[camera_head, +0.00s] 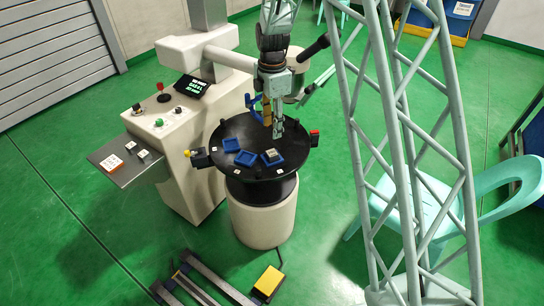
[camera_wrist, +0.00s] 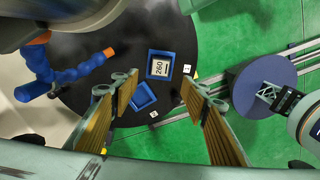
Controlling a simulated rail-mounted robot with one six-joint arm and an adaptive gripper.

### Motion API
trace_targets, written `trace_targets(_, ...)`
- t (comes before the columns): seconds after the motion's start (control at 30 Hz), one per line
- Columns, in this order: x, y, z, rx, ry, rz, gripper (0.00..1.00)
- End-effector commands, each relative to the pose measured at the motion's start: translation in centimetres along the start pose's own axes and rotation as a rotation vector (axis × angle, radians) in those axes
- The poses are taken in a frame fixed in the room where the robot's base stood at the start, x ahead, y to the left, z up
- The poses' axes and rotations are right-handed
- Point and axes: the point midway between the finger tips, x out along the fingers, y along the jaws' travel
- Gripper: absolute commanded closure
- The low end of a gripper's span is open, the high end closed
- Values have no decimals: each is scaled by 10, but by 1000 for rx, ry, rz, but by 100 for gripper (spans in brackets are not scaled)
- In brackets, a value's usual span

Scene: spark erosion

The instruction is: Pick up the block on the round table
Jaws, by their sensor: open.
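The round table (camera_head: 222,165) is black and stands on a pale drum. A small block (camera_head: 271,155) with a light top sits in a blue tray (camera_head: 280,164) near the table's front right. In the wrist view the block (camera_wrist: 160,67) shows a white label with dark digits, inside its blue tray (camera_wrist: 150,56). My gripper (camera_head: 277,131) points down above the table, behind and above the block in the head view. In the wrist view my gripper (camera_wrist: 155,84) is open and empty, its two fingers apart, with the block beyond them.
Other blue trays (camera_head: 231,145) lie on the table; an empty one (camera_wrist: 142,97) is beside the block's tray. A blue jointed hose with an orange tip (camera_wrist: 75,68) reaches over the table. A side shelf (camera_head: 128,173) holds several small blocks. A lattice column stands at right.

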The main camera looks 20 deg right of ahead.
Motion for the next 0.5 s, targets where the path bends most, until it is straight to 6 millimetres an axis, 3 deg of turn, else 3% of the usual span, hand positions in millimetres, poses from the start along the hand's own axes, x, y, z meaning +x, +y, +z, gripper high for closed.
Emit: trace_targets(0.5, 62, -1, 0, 0, 0, -2, 58)
